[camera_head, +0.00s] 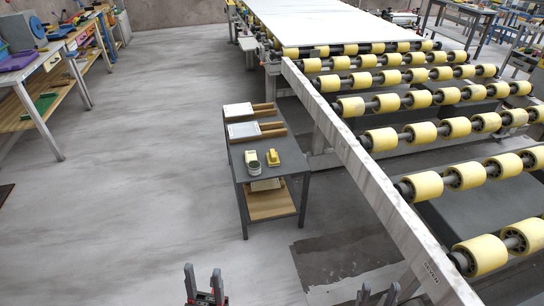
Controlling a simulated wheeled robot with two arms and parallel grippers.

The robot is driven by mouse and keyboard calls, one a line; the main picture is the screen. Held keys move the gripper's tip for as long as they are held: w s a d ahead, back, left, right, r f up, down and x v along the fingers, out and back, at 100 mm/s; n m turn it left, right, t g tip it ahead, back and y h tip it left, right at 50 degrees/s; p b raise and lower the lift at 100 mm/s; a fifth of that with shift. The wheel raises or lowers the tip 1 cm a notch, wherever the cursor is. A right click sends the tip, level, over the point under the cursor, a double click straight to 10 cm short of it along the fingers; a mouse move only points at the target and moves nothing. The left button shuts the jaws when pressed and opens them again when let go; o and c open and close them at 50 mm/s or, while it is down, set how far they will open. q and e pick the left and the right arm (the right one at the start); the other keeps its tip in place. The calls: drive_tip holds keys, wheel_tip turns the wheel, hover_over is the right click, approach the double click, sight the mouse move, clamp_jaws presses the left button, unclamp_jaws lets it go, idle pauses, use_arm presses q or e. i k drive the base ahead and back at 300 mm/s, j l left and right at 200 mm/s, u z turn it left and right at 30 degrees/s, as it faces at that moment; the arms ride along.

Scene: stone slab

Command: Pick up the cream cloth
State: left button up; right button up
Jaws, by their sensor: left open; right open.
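No plainly draped cloth shows. A small cream item (251,156) lies on the top of the dark grey side table (262,146), and it may be the cream cloth, but it is too small to tell. A pale flat item (265,185) on the table's lower shelf is partly hidden under the top. My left gripper (203,270) is open at the bottom edge, empty, in front of the table and well apart from it. My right gripper (378,288) is open and empty at the bottom edge, further right, near the conveyor's side rail.
A round tin (254,167), a yellow tool (272,158) and two flat pale tools with wooden handles (257,131) are on the side table. A roller conveyor (370,185) with yellow rollers blocks the right. A workbench (38,75) stands at left. The floor between is clear.

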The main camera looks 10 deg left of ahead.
sight(250, 155)
drive_tip(key=u, duration=5.45)
drive_tip(key=z, duration=5.1)
drive_tip(key=i+j, duration=0.1)
drive_tip(key=i, duration=0.3)
